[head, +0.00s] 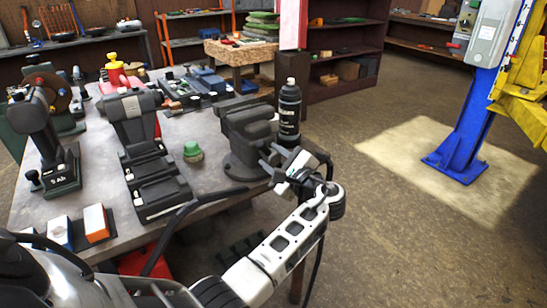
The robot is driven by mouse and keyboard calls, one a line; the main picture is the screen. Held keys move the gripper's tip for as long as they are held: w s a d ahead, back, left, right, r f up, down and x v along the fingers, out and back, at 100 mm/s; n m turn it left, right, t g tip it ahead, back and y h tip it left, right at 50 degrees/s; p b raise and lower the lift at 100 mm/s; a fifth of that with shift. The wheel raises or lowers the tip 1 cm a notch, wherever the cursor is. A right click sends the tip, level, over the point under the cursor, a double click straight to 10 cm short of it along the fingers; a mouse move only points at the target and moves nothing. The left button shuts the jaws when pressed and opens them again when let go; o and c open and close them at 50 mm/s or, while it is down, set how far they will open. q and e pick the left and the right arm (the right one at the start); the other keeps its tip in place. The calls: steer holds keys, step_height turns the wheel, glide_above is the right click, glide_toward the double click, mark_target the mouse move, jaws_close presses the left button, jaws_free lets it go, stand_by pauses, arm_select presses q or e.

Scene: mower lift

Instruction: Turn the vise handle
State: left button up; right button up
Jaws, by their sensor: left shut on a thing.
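A dark grey vise (243,128) is mounted at the right end of the grey workbench (215,205). My left gripper (274,166) is at the front right of the vise, by its screw end. It is shut on the vise handle, which the fingers mostly hide, so I cannot tell the handle's angle. My left arm reaches up to it from the bottom of the head view. My right gripper is not in view.
A black bottle (289,110) stands upright close to the vise and just above my gripper. A green-capped jar (193,152), black chargers (155,180) and other tools crowd the bench to the left. Open floor lies to the right, before a blue lift post (468,130).

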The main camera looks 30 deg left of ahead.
arm_select(q)
steer(key=m, duration=0.6)
steer(key=shift+f, duration=0.1)
steer(key=m, duration=0.5)
steer(key=shift+s, duration=0.15)
steer(key=shift+m+y, duration=0.3)
steer(key=shift+m, duration=0.1)
steer(key=o, duration=1)
steer(key=b+v, duration=0.2)
steer(key=v, duration=1.4)
